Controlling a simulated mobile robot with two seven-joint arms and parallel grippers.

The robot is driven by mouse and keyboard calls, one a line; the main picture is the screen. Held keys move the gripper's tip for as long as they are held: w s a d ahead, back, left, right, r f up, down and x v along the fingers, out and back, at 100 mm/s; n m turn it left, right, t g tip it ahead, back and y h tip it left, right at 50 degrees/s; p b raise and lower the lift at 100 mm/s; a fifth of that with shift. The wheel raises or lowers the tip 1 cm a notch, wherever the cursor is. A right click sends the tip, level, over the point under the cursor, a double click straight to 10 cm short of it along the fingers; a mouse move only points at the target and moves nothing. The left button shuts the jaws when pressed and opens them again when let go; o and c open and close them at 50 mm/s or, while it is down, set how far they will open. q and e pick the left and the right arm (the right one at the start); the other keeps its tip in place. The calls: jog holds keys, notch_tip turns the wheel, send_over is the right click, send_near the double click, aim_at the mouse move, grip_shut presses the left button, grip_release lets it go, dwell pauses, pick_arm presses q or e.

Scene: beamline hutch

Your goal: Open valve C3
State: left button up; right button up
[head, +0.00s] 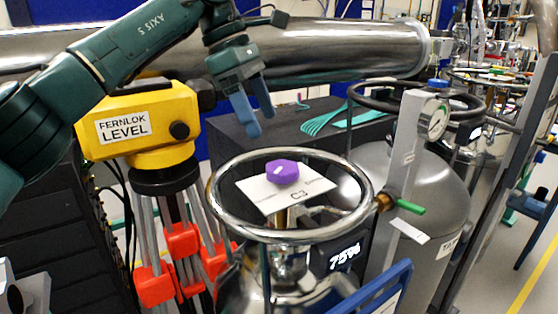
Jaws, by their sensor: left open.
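The purple valve knob (283,172) sits on top of a white card labelled C3 (297,194), inside the round metal ring (219,208) of a steel dewar. My left gripper (252,118) is above and a little left of the knob in the picture, with its blue fingers pointing down. It is open and empty, apart from the knob. A display on the dewar (344,257) reads 75%. The lower part of the dewar is out of frame. My right gripper is not in view.
A yellow level marked FERNLOK LEVEL (140,130) stands on a tripod with red clamps (181,241) left of the dewar. A grey tank (437,180) with its own ring and a gauge (433,120) stands at right. A large steel pipe (330,45) crosses behind.

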aim_at(282, 166)
pick_arm(q)
jog(key=x, duration=0.9)
jog(key=shift+f+b, duration=0.15)
jog(key=shift+b, duration=0.2)
jog(key=shift+c, duration=0.4)
jog(key=c, duration=0.9)
